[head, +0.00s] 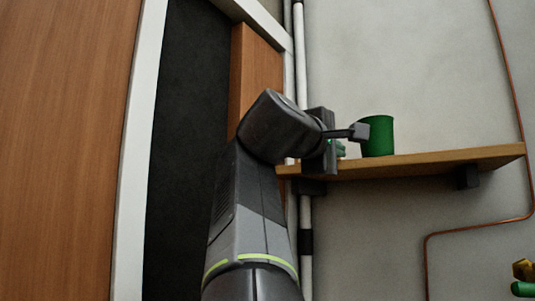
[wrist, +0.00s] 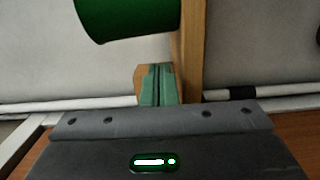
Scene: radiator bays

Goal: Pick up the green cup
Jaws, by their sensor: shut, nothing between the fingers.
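The green cup (head: 379,140) stands upright on the wooden shelf (head: 430,164), toward the shelf's left end, in the head view. In the wrist view, the cup (wrist: 128,16) is at the top left, partly cut off by the frame. My gripper (head: 342,149) is just left of the cup, a little above the shelf; a dark part of my wrist overlaps the cup's left edge. In the wrist view, the teal fingers of my gripper (wrist: 157,72) are together and empty, apart from the cup. The cup's contents cannot be seen.
White vertical pipes (head: 304,120) run behind my arm. A thin copper pipe (head: 428,262) runs along the wall at right. A wooden panel (head: 65,150) fills the left. Yellow and green items (head: 523,278) show at the lower right edge. The shelf right of the cup is clear.

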